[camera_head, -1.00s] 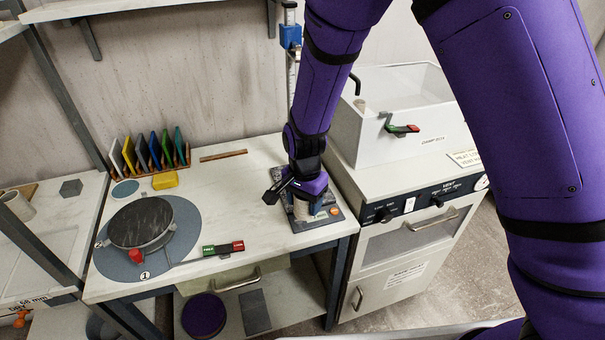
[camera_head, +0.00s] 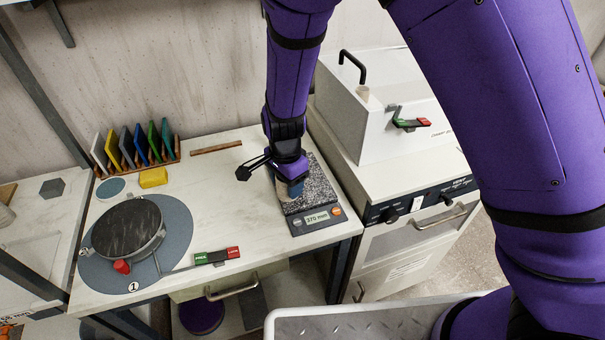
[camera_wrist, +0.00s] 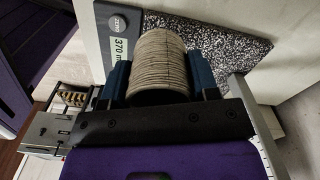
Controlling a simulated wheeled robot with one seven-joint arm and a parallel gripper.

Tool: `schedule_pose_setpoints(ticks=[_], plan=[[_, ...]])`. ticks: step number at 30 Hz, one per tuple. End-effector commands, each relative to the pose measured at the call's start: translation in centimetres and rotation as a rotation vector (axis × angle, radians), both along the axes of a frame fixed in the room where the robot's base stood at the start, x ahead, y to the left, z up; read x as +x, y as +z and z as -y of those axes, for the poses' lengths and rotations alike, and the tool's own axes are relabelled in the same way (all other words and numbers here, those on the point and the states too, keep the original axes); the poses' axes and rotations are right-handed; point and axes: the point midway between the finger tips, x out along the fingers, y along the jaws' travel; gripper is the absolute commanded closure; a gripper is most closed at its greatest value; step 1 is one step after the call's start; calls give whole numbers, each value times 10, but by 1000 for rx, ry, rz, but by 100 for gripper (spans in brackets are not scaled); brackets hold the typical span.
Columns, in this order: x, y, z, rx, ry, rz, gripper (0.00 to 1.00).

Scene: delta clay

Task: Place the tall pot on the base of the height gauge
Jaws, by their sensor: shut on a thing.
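The tall pot (camera_wrist: 162,62), a beige ribbed cylinder, sits between the blue fingers of my gripper (camera_wrist: 160,80) in the wrist view. My gripper is shut on it. In the head view my gripper (camera_head: 291,188) is at the left part of the height gauge's base (camera_head: 318,191), and the pot is mostly hidden. The base has a speckled granite top and a grey front panel reading 370 mm; it also shows behind the pot in the wrist view (camera_wrist: 225,47). I cannot tell whether the pot touches the granite. The gauge's column is hidden behind my arm in the head view.
A turntable (camera_head: 127,225) with a green and red lever (camera_head: 216,256) stands left on the table. A rack of coloured cards (camera_head: 137,148), a yellow block (camera_head: 153,177) and a wooden strip (camera_head: 216,147) lie behind. A white machine (camera_head: 385,120) stands close on the right.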

Motion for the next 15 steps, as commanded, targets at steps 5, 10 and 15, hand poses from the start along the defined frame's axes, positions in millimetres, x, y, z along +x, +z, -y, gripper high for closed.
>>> schedule_pose_setpoints(ticks=[5,10,15], plan=[[35,-4,21,0,-3,1,69],[53,-6,32,0,0,0,69],[60,-7,36,-1,0,1,69]])
